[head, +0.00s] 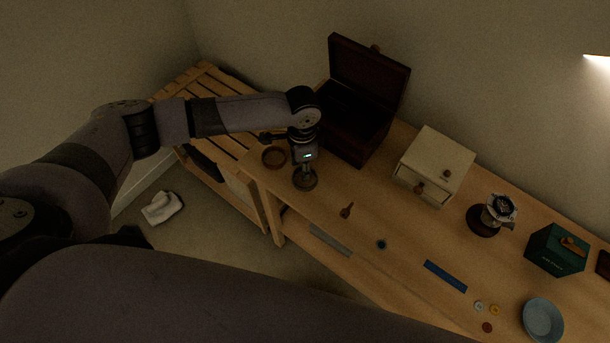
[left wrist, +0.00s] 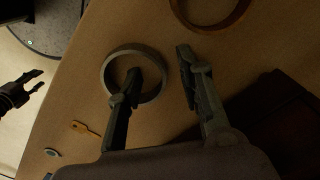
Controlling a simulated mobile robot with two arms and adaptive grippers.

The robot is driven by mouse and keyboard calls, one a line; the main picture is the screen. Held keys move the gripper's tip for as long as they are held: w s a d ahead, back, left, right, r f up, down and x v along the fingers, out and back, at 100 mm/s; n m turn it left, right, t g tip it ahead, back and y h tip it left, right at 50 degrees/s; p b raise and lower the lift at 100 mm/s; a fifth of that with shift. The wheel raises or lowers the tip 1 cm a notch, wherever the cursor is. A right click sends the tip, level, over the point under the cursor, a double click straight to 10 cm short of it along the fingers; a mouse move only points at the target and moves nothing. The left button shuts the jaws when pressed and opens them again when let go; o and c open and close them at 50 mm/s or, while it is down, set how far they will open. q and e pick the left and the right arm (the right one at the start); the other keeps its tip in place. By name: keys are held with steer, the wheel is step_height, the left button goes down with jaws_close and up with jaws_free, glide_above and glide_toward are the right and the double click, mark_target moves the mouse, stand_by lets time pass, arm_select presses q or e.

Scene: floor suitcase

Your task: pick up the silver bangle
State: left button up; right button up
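The silver bangle (left wrist: 150,53) looks grey-brown in the dim light and lies flat on the wooden table in the left wrist view. In the head view, a ring (head: 306,185) that looks like it sits right under my left gripper (head: 305,173). In the left wrist view the left gripper (left wrist: 158,68) is open. One finger appears over the inside of the bangle, the other outside to its right, so the band lies between them. I cannot tell how high the tips are. My right gripper (left wrist: 40,80) shows at the left edge, open, apart from the bangle.
A brown ring (head: 274,157) lies close beside the bangle. An open dark wooden box (head: 352,140) stands behind the gripper. A small key-like piece (head: 347,210), a blue strip (head: 445,276) and a cream drawer box (head: 433,165) are to the right. The table front has free room.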

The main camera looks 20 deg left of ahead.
arm_select(q)
steer(key=shift+c, duration=0.4)
jaws_close()
